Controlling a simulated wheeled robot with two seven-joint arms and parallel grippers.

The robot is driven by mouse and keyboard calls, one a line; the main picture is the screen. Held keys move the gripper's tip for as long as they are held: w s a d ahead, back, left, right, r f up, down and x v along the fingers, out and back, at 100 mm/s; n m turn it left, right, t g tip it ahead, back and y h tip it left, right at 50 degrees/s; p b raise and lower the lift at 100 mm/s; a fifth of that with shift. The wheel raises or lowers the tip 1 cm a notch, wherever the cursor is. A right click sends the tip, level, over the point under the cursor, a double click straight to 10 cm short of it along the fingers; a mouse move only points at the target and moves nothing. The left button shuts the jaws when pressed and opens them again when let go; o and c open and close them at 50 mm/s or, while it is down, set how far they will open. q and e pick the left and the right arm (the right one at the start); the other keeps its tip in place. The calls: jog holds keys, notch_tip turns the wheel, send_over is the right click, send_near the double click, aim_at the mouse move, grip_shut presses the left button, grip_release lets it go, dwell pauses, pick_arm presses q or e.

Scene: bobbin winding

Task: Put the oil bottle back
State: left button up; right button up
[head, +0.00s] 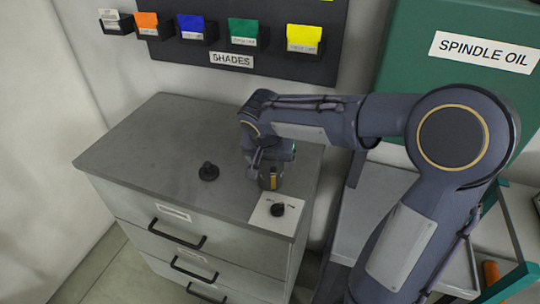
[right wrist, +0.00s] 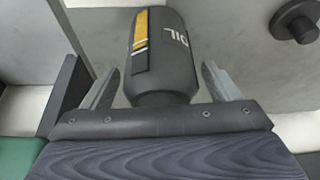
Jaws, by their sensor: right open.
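The oil bottle (head: 272,181) is dark with a yellow stripe and appears to stand on the grey cabinet top near its right edge. In the right wrist view the bottle (right wrist: 165,65) shows "OIL" lettering and lies between the two fingers. My right gripper (right wrist: 160,78) is open around it, with a gap visible on each side. In the head view my right gripper (head: 268,160) is at the bottle and partly hides it. A green board labelled "SPINDLE OIL" (head: 475,55) is at the upper right. My left gripper is not in view.
A black knob (head: 208,172) stands on the cabinet top (head: 150,135), left of the bottle. A dial (head: 278,209) on a white plate is in front of the bottle. A shades rack (head: 265,70) hangs behind. The left part of the top is clear.

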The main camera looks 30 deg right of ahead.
jog(key=v, duration=1.2)
jog(key=s+a+f+n+t+y, duration=0.1)
jog(key=s+a+f+n+y, duration=0.1)
jog(key=s+f, duration=0.3)
jog(key=s+a+f+n+t+y, duration=0.1)
jog(key=s+f+n+y, duration=0.3)
jog(key=s, duration=1)
jog(key=shift+a+f+n+y, duration=0.4)
jog(key=shift+a+f, duration=0.2)
jog(key=shift+f, duration=0.15)
